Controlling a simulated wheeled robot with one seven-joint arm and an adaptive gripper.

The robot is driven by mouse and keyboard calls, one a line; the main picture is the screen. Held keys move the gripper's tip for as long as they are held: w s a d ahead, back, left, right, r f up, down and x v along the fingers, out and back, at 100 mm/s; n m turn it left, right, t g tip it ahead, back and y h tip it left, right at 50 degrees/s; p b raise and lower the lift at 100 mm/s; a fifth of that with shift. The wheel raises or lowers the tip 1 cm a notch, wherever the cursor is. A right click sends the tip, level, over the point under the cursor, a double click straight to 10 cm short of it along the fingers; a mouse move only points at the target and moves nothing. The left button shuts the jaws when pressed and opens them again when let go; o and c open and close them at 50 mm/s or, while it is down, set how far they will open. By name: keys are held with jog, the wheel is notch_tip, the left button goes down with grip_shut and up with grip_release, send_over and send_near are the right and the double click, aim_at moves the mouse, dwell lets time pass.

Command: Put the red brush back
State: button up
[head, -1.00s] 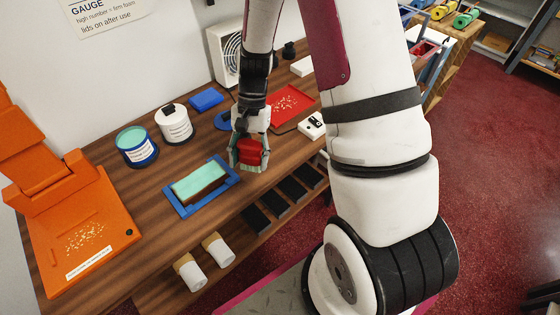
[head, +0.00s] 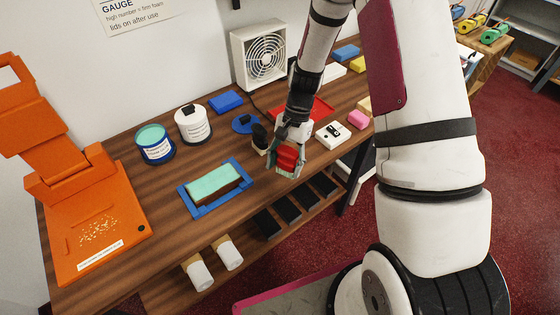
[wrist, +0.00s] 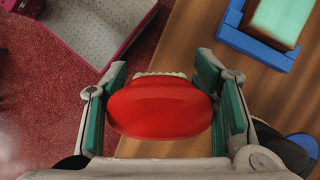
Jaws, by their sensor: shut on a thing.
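My gripper (head: 290,158) is shut on the red brush (head: 287,157), holding it above the front edge of the wooden counter. In the wrist view the red brush (wrist: 160,107) sits between the two green-padded fingers, with a strip of pale bristles at its far edge. In the head view the fingers hide part of the brush. I cannot tell from the views how high it is above the counter.
A blue tray (head: 189,203) with a mint-topped block lies left of the gripper. A dark-knobbed object (head: 260,137) stands close behind it, near a blue lid (head: 244,124). A white box (head: 333,135) and red tray (head: 318,104) lie right. Black bins (head: 268,224) sit below.

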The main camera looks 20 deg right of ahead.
jog(key=w, duration=0.3)
jog(key=shift+w+a+f, duration=0.15)
jog(key=shift+w, duration=0.25)
jog(key=shift+w+f+p, duration=0.2)
jog(key=shift+f+p, duration=0.2)
jog(key=shift+f, duration=1.4)
jog(key=shift+f, duration=0.15)
jog(key=o, duration=1)
jog(key=shift+o, duration=0.2)
